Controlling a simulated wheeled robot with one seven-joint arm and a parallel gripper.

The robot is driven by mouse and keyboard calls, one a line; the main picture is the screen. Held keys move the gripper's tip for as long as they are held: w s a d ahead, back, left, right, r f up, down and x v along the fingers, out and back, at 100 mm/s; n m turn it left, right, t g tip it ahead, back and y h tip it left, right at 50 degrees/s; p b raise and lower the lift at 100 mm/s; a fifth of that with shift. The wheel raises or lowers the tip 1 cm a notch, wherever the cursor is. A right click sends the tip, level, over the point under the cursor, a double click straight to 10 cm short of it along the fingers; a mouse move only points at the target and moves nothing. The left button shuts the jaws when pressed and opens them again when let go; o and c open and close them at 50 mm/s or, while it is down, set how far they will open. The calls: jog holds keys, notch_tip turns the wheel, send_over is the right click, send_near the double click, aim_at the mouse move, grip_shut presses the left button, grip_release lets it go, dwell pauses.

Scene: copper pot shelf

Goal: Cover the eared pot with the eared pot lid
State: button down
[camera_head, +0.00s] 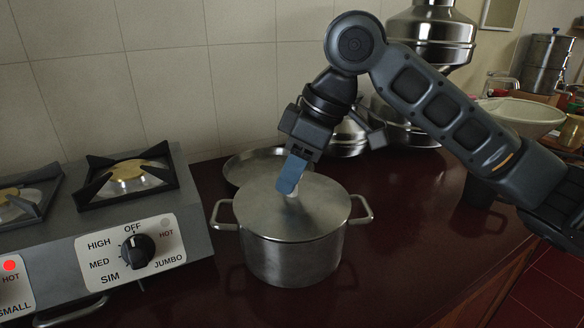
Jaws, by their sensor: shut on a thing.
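The eared pot (290,262) is a silver metal pot with a loop ear on each side. It stands upright on the dark red counter, right of the stove. The eared pot lid (315,212) is a flat grey metal disc lying over the pot's mouth. I see no clear gap between lid and rim from this angle. My gripper (291,190), with blue fingers, points down at the lid's middle and is shut on the lid's small pale knob. The fingers hide most of the knob.
A gas stove (110,225) with knobs stands at the left, close to the pot's left ear. A shallow round metal pan (240,165) lies behind the pot. Stacked metal vessels (432,38) and a pale bowl (522,116) stand behind my arm. The counter (400,240) right of the pot is clear.

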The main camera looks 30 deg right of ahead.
jog(key=shift+f, duration=0.35)
dwell(0.5)
jog(key=c, duration=0.7)
grip_release()
jog(key=v, duration=0.7)
jog(key=shift+s+d+r, duration=0.1)
jog(key=shift+r, duration=0.3)
